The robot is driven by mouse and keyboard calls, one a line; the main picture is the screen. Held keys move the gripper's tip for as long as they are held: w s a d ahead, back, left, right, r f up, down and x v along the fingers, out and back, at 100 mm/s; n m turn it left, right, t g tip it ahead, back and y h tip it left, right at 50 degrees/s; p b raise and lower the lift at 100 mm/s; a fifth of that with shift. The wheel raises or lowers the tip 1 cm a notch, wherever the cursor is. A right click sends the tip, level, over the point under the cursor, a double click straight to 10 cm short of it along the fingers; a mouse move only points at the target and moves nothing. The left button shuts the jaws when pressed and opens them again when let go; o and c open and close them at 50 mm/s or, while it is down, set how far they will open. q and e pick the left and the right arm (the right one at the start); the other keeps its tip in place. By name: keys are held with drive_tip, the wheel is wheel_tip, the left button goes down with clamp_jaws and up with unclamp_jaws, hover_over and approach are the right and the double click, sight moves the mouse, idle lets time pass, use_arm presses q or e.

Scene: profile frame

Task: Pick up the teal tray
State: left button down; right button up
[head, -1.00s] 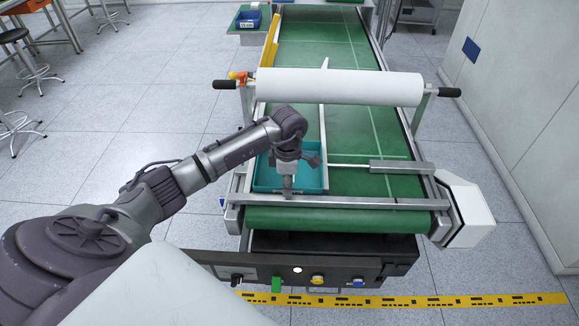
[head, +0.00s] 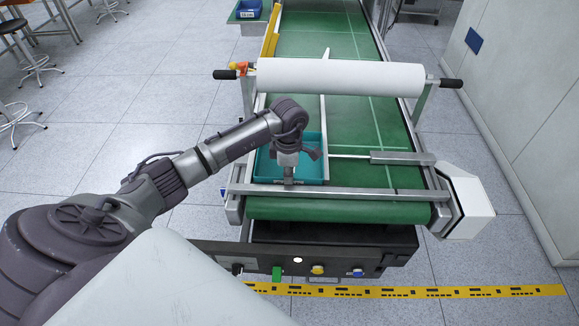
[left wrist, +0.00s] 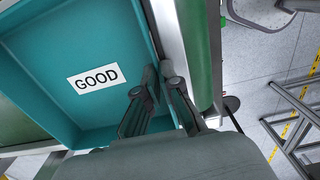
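The teal tray (head: 308,171) sits on the near end of the green conveyor belt, against a metal rail at its front. In the left wrist view the tray (left wrist: 70,45) has a white label reading GOOD on its floor and looks empty in the part that shows. My left gripper (head: 288,183) points down at the tray's front wall. In the left wrist view its fingertips (left wrist: 159,68) are close together, one on each side of the tray wall, and appear shut on it. My right gripper is not in view.
A white roller (head: 340,77) spans the belt behind the tray. A metal rod and bar (head: 400,158) lie right of the tray. A white box (head: 467,205) is at the belt's right corner. Stools stand far left; a blue bin (head: 248,10) is at the back.

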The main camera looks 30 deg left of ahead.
use_arm(q)
drive_tip(key=shift+r, duration=0.15)
drive_tip(key=shift+w+r+b, duration=0.15)
drive_tip(key=shift+r+b, duration=0.3)
drive_tip(key=shift+r, duration=0.1)
wheel_tip(320, 180, up, 3)
drive_tip(key=shift+a+f+b, duration=0.1)
drive_tip(key=shift+f+b, duration=0.1)
drive_tip(key=shift+b, duration=0.4)
drive_tip(key=d+r+b, duration=0.3)
drive_tip(key=d+r, duration=0.4)
drive_tip(key=d, duration=0.4)
drive_tip(key=shift+w+d, duration=0.2)
drive_tip(key=shift+d, duration=0.2)
